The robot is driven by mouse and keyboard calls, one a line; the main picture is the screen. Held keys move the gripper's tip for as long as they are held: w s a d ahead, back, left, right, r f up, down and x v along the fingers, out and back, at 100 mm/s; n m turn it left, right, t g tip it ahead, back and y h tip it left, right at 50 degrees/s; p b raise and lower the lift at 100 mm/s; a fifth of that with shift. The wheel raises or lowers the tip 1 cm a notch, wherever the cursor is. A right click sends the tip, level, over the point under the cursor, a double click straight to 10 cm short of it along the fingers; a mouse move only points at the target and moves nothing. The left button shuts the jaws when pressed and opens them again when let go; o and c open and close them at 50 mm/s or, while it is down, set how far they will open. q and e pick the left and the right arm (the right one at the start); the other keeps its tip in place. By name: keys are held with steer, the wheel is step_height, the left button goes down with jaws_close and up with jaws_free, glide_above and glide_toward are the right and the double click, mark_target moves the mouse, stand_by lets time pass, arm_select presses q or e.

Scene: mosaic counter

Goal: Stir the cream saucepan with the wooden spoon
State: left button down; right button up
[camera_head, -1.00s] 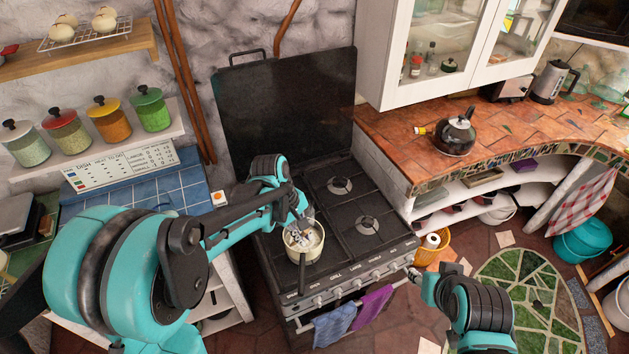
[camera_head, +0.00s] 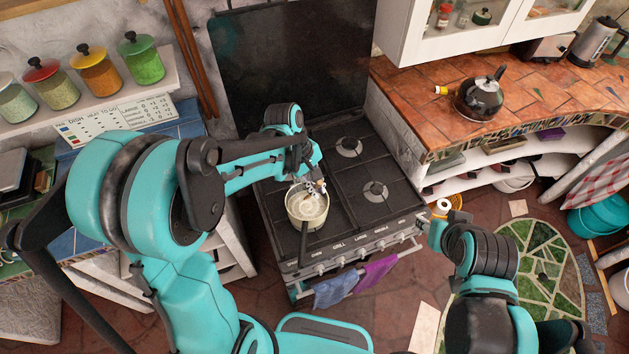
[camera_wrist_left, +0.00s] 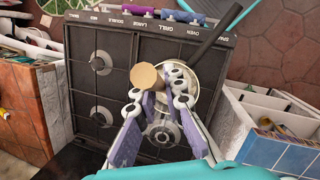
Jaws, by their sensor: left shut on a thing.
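The cream saucepan (camera_head: 298,221) sits on the front left of the black stove (camera_head: 345,215), its dark handle pointing to the front. It also shows in the left wrist view (camera_wrist_left: 212,82), partly behind the fingers. My left gripper (camera_head: 314,187) is over the pan's back right rim. In the left wrist view my left gripper (camera_wrist_left: 157,98) is shut on the wooden spoon (camera_wrist_left: 144,76). The round tan end of its handle points at the camera. The spoon's lower part is hidden, and I cannot tell how deep it is in the pan.
Bare burners (camera_head: 349,147) are right of and behind the pan. The stove's lid (camera_head: 290,65) stands upright behind. A black kettle (camera_head: 479,98) is on the tiled counter at right. Purple and blue cloths (camera_head: 375,273) hang from the stove's front rail.

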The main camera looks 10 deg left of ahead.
arm_select(q)
step_height(320, 180, down, 9)
steer(key=w+a+b, duration=0.1)
steer(key=b, duration=0.6)
steer(key=shift+w, duration=0.4)
steer(key=shift+s, duration=0.1)
